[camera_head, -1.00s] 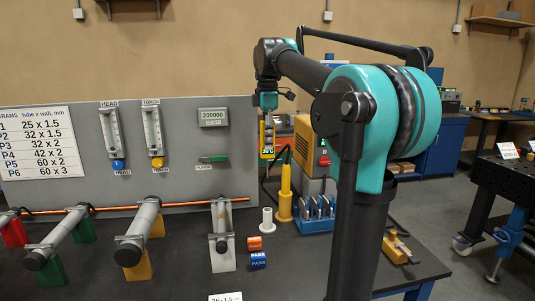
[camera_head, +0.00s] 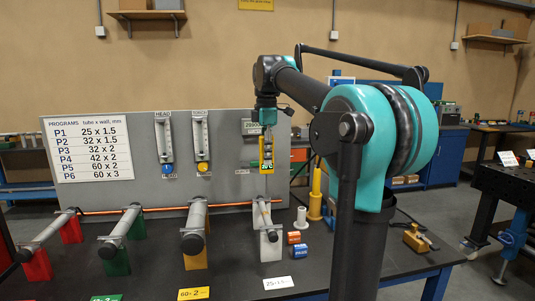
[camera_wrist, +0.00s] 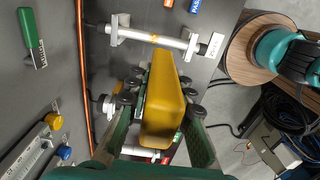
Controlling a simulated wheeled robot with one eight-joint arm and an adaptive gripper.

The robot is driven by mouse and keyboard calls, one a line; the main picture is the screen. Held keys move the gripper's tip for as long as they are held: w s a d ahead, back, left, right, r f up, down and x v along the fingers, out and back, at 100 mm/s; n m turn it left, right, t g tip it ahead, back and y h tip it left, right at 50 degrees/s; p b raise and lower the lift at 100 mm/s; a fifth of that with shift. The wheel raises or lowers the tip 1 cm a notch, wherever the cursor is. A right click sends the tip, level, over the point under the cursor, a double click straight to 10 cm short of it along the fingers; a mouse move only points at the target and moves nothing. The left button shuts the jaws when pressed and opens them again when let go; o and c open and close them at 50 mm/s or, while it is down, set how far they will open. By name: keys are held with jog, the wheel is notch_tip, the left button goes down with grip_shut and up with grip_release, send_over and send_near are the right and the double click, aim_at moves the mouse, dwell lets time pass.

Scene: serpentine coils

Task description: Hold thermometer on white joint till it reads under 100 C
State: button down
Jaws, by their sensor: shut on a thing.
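My gripper (camera_head: 268,117) is shut on the yellow thermometer (camera_head: 268,151) and holds it upright. Its small display is lit green, but the digits are too small to read surely. The white joint (camera_head: 265,217) is a pale tube in a white stand (camera_head: 271,248), the rightmost of the row. In the head view the thermometer hangs over the joint's far part, with a thin probe pointing down; I cannot tell whether it touches. In the wrist view the thermometer (camera_wrist: 163,100) fills the space between the fingers, and the white joint (camera_wrist: 152,36) shows apart from it.
Joints on yellow (camera_head: 195,262), green (camera_head: 117,262) and red (camera_head: 37,266) stands lie to the left along a copper pipe (camera_head: 150,210). Orange and blue blocks (camera_head: 299,251), a white spool (camera_head: 301,220) and a yellow holder (camera_head: 315,200) stand to the right. A grey panel (camera_head: 100,195) rises behind.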

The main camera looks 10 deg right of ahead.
aim_at(267, 172)
jog(key=shift+f, duration=4.05)
dwell(0.6)
jog(key=shift+r, duration=3.05)
